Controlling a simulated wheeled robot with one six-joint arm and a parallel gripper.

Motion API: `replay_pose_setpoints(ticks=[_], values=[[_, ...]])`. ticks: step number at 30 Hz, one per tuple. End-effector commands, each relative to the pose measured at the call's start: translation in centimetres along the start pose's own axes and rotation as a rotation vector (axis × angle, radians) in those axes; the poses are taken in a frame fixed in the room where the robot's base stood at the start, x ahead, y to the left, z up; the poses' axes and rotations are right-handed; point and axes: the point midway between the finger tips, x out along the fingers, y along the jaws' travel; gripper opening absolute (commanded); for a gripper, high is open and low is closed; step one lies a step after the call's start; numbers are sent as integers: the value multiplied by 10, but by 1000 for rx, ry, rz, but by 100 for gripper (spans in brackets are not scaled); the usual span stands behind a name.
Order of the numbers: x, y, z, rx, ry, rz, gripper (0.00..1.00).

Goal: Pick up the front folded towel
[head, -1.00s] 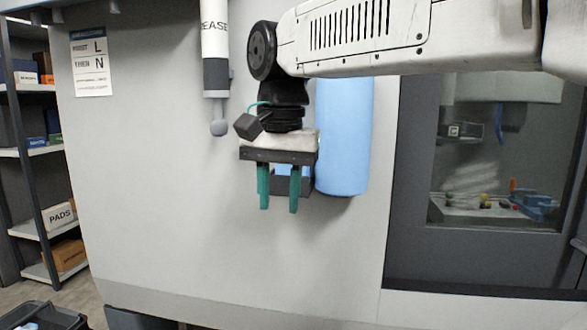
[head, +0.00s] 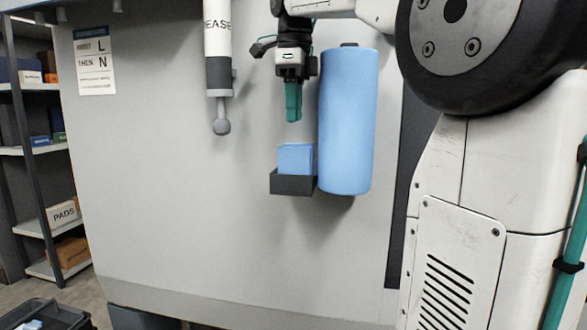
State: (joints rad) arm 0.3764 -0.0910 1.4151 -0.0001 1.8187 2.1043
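Light-blue folded towels (head: 296,158) stand upright in a small dark holder (head: 292,186) on the pale wall panel. They overlap in this view, so I cannot clearly separate the front one from those behind. My gripper (head: 293,117) points down above the towels, with a gap between its green fingertips and their top edge. The fingers line up one behind the other, so their opening is hidden. I see nothing hanging from them.
A large blue roll (head: 347,120) stands close to the right of the holder and my gripper. A grease tube (head: 218,70) hangs at the left. Shelves (head: 40,150) stand far left. The panel below the holder is clear.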

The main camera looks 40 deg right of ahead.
Motion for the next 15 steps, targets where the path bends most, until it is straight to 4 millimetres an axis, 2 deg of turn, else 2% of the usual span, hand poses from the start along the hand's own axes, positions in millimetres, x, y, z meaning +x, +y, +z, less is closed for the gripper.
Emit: replay_pose_setpoints(ticks=[3,10,15], values=[[17,1,0,-1,0,1,33],[33,0,0,-1,0,0,33],[61,0,-1,-1,1,2,33]])
